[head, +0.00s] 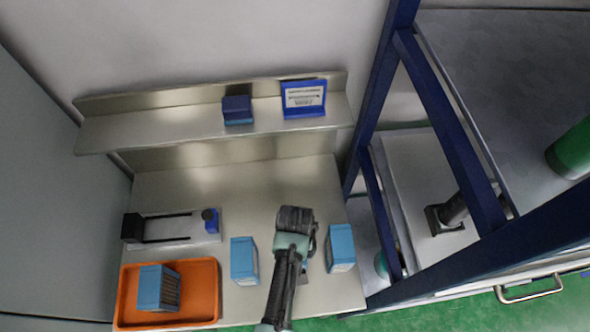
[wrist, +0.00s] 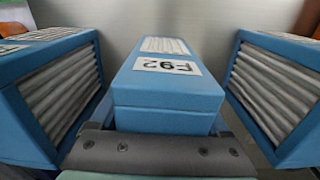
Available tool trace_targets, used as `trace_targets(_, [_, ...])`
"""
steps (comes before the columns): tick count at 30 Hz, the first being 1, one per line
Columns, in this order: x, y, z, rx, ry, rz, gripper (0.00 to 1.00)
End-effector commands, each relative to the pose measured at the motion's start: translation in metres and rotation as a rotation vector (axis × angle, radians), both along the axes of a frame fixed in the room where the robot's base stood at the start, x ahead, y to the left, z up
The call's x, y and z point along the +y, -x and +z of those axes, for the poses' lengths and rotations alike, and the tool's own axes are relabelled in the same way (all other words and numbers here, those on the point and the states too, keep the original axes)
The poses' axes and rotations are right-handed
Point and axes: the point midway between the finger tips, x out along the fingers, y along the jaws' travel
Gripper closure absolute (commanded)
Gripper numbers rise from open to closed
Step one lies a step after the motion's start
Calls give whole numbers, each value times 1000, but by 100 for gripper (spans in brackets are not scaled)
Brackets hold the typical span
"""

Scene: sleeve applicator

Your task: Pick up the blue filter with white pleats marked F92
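The F92 filter (wrist: 165,90) is a blue box with a white label and white pleats on its top, centred in the wrist view. My gripper (head: 295,218) is over the bench between two blue filters in the head view. In the wrist view its dark body (wrist: 160,152) spans the bottom, right up against the near end of the F92 filter. Its fingers do not show clearly, so I cannot tell whether they touch the filter. In the head view my gripper and arm hide most of this filter; a small blue part shows beside the arm.
A blue filter stands on each side, left (head: 244,262) and right (head: 340,248). An orange tray (head: 208,272) holds another filter (head: 158,289). A metal fixture (head: 205,237) stands behind the tray. The shelf (head: 180,125) holds a blue box (head: 237,110) and a sign (head: 303,98). A blue frame (head: 440,110) rises at right.

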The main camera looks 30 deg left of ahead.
Motion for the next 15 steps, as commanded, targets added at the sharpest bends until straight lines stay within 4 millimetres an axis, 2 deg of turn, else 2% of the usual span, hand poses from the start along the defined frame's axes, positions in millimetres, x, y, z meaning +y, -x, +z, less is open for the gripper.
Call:
trace_targets(1, [0, 0, 0, 0, 0, 0, 31])
trace_targets(2, [0, 0, 0, 0, 0, 0, 37])
trace_targets(12, [0, 0, 0, 0, 0, 0, 98])
trace_targets(15, [0, 0, 1, -1, -1, 0, 100])
